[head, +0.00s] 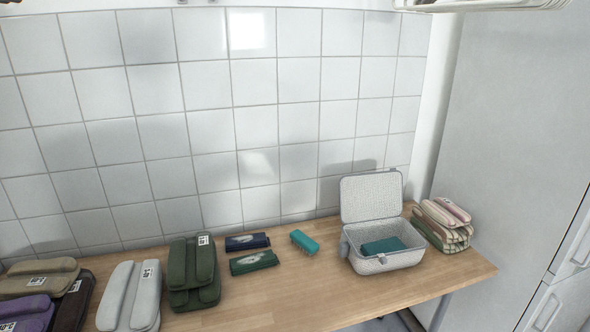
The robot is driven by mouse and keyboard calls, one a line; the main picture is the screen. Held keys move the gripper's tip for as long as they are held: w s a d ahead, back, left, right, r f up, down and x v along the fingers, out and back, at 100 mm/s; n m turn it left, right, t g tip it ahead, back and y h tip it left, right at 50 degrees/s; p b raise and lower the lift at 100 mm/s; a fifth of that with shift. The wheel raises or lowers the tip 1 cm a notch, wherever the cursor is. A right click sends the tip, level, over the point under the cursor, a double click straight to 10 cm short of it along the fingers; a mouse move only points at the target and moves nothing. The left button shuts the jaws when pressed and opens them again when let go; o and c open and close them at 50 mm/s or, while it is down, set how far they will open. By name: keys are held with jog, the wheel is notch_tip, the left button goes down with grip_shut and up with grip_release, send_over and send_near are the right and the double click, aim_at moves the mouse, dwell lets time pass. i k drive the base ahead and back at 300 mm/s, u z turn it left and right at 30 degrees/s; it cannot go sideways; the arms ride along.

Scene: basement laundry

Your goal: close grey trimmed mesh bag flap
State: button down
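The grey trimmed mesh bag (388,261) stands on the right part of the wooden table. It is a light grey, box-shaped bag with a perforated look. Its flap (370,197) stands upright at the back, so the bag is open. A teal item (384,245) lies inside on the bottom. A small grey tab or latch (344,246) shows at the bag's front left corner. My gripper is not in this view.
Left of the bag lie a teal brush-like item (304,241), two dark packets (254,262) and a green folded bundle (193,275). Striped folded cloths (443,223) sit close on its right. Bare table (310,290) lies in front. A tiled wall stands behind.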

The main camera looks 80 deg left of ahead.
aim_at(375, 195)
jog(key=u, duration=1.85)
